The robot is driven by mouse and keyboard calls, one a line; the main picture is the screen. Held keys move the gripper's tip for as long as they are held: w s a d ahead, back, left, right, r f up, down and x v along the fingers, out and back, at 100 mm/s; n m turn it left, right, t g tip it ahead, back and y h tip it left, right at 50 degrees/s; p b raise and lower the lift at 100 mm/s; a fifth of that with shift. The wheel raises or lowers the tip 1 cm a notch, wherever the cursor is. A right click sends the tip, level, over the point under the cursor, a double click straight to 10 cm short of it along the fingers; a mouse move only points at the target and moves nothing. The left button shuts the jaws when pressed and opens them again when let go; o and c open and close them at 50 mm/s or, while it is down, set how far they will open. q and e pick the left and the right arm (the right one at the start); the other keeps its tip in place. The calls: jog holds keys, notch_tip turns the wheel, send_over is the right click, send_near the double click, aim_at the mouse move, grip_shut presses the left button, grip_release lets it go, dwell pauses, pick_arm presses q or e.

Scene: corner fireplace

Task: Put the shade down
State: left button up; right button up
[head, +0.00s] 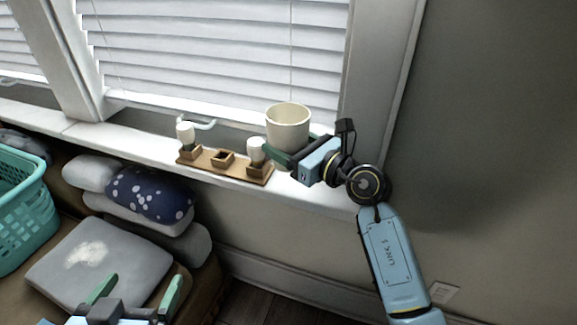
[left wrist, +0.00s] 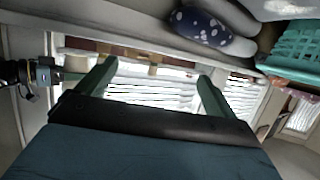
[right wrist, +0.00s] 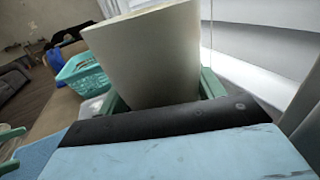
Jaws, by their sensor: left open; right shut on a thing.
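The shade (head: 288,122) is a cream, cup-shaped piece with its wide open end up, at the right part of the window sill. My right gripper (head: 292,154) is shut on the shade; it fills the right wrist view (right wrist: 148,55) between the green fingers. Its lower end is hidden by the gripper, so I cannot tell whether it touches the sill. A wooden base (head: 222,170) with two white bulbs (head: 186,135) (head: 257,150) stands on the sill just left of the shade. My left gripper (head: 138,288) is open and empty, low over the seat.
The white window sill (head: 310,190) has bare room in front of the shade. Blinds (head: 220,50) hang behind. A teal basket (head: 25,210), a spotted navy pillow (head: 150,194) and a grey cushion (head: 65,272) lie on the seat at left.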

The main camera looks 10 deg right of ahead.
jog(key=shift+f+b, duration=0.45)
jog(key=shift+f, duration=0.45)
notch_tip(320, 180, down, 3)
jog(key=shift+b, duration=1.05)
jog(key=shift+w+f+b, duration=0.15)
jog(key=shift+f+b, duration=0.1)
jog(key=shift+b, duration=0.15)
pick_arm(q)
notch_tip(320, 180, up, 14)
jog(key=d+t+h, duration=0.2)
jog(key=t+h, duration=0.1)
jog(key=t, duration=0.7)
jog(key=shift+s+f+h, duration=0.2)
jog(key=shift+s+h, duration=0.1)
jog(key=shift+s, duration=0.15)
pick_arm(e)
jog(key=shift+d, duration=0.1)
jog(key=shift+f, duration=0.2)
jog(key=o, duration=0.8)
jog(key=shift+c, duration=0.2)
